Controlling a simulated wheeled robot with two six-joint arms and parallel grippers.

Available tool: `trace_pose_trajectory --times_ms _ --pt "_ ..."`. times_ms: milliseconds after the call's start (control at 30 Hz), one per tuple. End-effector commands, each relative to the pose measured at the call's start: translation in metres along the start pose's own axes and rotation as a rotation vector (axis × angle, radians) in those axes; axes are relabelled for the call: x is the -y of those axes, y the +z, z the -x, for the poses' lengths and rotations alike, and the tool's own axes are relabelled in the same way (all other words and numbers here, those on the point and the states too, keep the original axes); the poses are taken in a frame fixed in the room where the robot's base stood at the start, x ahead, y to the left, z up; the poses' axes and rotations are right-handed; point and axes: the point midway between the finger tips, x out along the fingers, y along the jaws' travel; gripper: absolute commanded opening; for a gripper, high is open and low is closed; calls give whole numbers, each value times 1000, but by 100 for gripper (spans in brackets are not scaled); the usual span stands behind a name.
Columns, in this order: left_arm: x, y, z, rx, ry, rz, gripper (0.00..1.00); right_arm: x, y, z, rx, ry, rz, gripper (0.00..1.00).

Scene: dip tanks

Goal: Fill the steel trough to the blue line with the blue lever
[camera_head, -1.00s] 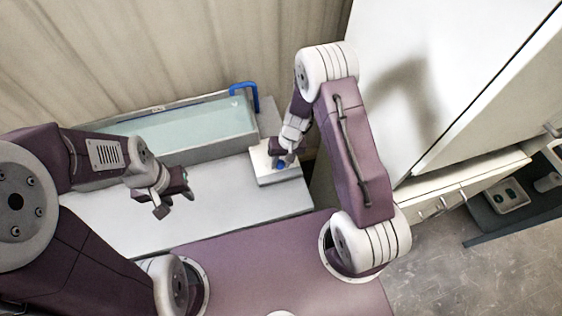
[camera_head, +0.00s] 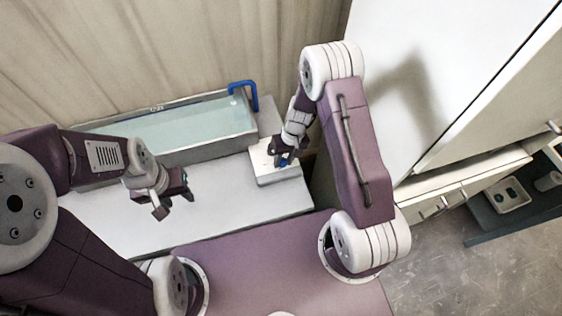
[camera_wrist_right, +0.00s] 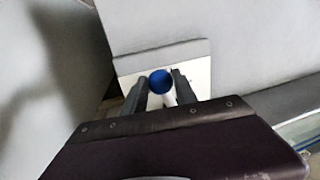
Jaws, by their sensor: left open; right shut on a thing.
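The steel trough (camera_head: 205,152) stands at the back of the white table, with clear pale-blue water in it. A blue spout (camera_head: 243,84) hooks over its right end. I cannot make out the blue line. The blue lever (camera_head: 284,162) is on a white base block (camera_head: 278,178) in front of the trough's right end. In the right wrist view the lever's round blue knob (camera_wrist_right: 161,81) sits between my right fingers. My right gripper (camera_head: 287,155) is shut on the lever and hides part of it. My left gripper (camera_head: 175,202) is open and empty above the table, in front of the trough.
The white table (camera_head: 230,200) has bare room in front of the trough. A beige curtain (camera_head: 150,45) hangs behind. A tall white cabinet (camera_head: 400,80) is close to my right arm. A dark shelf with small items (camera_head: 512,195) is at the far right.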

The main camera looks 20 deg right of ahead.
Motion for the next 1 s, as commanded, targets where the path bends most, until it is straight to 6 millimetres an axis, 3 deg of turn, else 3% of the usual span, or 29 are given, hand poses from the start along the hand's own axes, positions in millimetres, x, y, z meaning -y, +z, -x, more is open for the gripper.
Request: trace_pose_trajectory --times_ms 500,1000 --pt "0 3 -25 0 0 0 42 -26 -13 5 62 2 349 0" --pt "1 3 -29 0 0 0 42 -32 -18 8 85 2 462 0"
